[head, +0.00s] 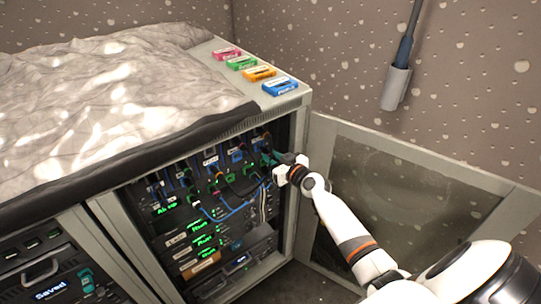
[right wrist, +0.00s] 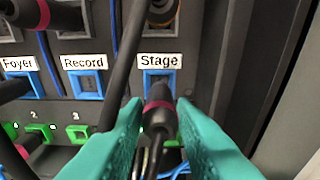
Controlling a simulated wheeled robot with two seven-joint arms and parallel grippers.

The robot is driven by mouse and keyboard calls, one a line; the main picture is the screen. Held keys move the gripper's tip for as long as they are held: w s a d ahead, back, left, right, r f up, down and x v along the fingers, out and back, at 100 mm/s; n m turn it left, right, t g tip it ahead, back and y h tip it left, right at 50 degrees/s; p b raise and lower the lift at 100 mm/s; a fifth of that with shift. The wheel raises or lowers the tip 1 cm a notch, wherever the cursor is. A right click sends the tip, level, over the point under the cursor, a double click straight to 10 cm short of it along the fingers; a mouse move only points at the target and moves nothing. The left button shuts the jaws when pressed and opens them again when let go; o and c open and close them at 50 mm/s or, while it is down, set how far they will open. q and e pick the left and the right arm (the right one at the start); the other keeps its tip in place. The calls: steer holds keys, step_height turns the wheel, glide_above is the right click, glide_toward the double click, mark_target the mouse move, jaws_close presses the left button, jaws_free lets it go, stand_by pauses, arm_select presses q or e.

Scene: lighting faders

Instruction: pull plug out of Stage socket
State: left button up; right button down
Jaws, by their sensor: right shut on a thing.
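The Stage socket (right wrist: 160,79) is a blue-framed port under a white "Stage" label in the right wrist view. A black plug (right wrist: 159,120) with a dark red ring lies in front of its lower part, cable trailing towards the camera. My right gripper (right wrist: 158,132) has its teal fingers shut on this plug. I cannot tell whether the plug's tip is still inside the socket, as the plug body covers it. In the head view my right gripper (head: 272,159) is at the right side of the rack's patch panel. My left gripper is not in view.
The Record socket (right wrist: 86,84) and Foyer socket sit to the left. Another dark cable (right wrist: 122,60) hangs close left of the plug. The open rack door (head: 410,190) stands right of the rack, beside my arm. Colored labeled blocks (head: 258,73) lie on top.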

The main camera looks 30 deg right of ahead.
steer(key=shift+s+d, duration=0.1)
steer(key=shift+s, duration=1.25)
